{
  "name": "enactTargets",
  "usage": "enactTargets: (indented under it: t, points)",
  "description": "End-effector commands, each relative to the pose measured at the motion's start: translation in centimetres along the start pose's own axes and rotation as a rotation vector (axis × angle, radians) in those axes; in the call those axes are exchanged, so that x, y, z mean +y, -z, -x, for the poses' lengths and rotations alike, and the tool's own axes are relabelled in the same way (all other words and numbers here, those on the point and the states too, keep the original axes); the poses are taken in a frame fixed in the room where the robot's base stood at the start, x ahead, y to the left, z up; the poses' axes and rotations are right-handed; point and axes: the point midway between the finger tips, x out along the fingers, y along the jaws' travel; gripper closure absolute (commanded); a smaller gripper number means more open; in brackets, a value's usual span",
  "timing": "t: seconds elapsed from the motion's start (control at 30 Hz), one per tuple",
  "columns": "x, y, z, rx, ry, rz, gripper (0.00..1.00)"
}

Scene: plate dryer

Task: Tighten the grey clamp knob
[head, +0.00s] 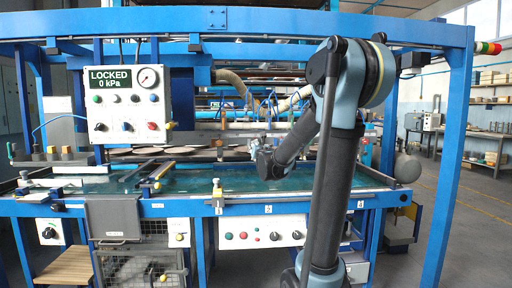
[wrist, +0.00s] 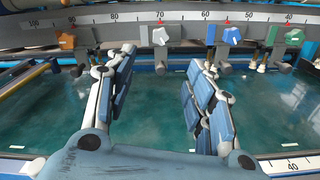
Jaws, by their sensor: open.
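In the wrist view, a row of clamps hangs along a grey bar with a number scale. A pale grey-white knob (wrist: 160,36) faces me beyond the gap between my fingers. In the head view my gripper (head: 262,153) is small above the table, partly behind my arm; the clamp knobs are too small to tell there.
An orange knob (wrist: 67,41) is to the left on the bar; a blue knob (wrist: 233,33) is to the right. Small pegs stand below the bar. A control panel (head: 127,104) reading LOCKED 0 kPa is at the left. Blue frame posts (head: 456,150) flank the machine.

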Motion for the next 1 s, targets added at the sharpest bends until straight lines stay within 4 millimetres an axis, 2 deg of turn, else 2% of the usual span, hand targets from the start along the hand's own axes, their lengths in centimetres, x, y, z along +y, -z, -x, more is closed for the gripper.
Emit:
enactTargets:
  t: [0.27,1.0]
  points:
    - [-0.1,0.0,-2.8,0.0,0.002,-0.003,0.51]
    - [-0.1,-0.1,-13.1,0.001,0.004,-0.005,0.51]
